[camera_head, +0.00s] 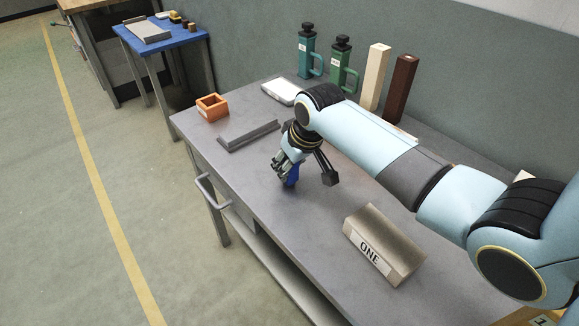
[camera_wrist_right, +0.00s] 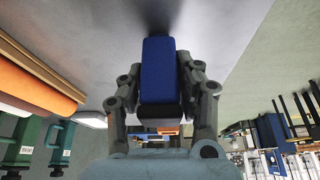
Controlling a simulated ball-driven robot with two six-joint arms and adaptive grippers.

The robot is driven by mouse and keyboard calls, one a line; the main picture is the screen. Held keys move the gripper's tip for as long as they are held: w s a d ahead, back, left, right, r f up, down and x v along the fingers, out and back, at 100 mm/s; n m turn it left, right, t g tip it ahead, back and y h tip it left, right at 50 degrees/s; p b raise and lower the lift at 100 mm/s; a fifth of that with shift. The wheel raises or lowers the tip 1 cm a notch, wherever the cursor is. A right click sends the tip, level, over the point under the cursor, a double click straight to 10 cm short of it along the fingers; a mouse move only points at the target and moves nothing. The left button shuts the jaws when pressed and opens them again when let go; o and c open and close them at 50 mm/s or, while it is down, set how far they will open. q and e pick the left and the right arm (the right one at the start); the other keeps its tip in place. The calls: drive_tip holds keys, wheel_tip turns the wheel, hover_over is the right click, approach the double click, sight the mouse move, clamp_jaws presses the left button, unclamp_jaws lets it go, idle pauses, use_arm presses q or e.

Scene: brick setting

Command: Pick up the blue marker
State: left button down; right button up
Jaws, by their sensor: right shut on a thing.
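The blue marker (camera_head: 292,175) is between the fingers of my right gripper (camera_head: 287,170), low over the grey table. In the right wrist view the blue marker (camera_wrist_right: 158,70) is a blue block-like shape with a dark end. The fingers of my right gripper (camera_wrist_right: 160,95) are shut on it from both sides. I cannot tell whether the marker touches the table top. My left gripper is not in view.
On the grey table (camera_head: 270,215) stand an orange box (camera_head: 211,107), a grey bar (camera_head: 249,135), a white tray (camera_head: 281,91), teal (camera_head: 306,55) and green (camera_head: 339,65) bottles, cream (camera_head: 374,77) and brown (camera_head: 400,85) blocks, and a block labelled ONE (camera_head: 384,243).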

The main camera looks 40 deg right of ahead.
drive_tip(key=shift+w+r, duration=0.1)
drive_tip(key=shift+r, duration=0.4)
wheel_tip(320, 180, up, 3)
drive_tip(key=shift+f, duration=0.1)
drive_tip(key=s+d+r, duration=0.7)
drive_tip(key=s, duration=0.2)
drive_tip(key=shift+s, duration=0.3)
